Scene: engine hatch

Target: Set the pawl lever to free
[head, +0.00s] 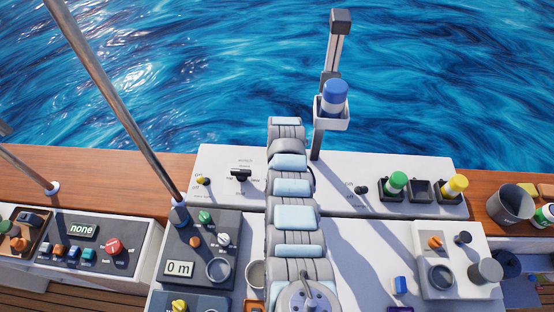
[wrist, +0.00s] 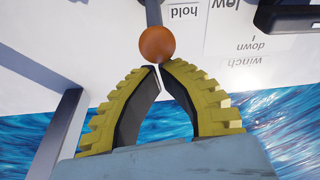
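In the wrist view a lever with an orange-brown ball knob (wrist: 156,43) on a grey shaft rises from the white panel. The printed word "hold" stands beside it, upside down in this view; no "free" label is readable. My gripper (wrist: 161,66) has yellow ribbed fingers with dark inner pads. Its tips are nearly together, with no object visible between them. The knob is right at the tips; I cannot tell whether they touch it. In the head view my arm covers the middle of the panel and hides this lever and my gripper.
The white back panel (head: 225,190) carries a black T-handle (head: 241,175), a small black knob (head: 361,190), and a green-capped (head: 397,183) and a yellow-capped item (head: 454,186). A post with a blue-capped bottle (head: 334,97) stands behind. A steel rail (head: 115,100) slants at left.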

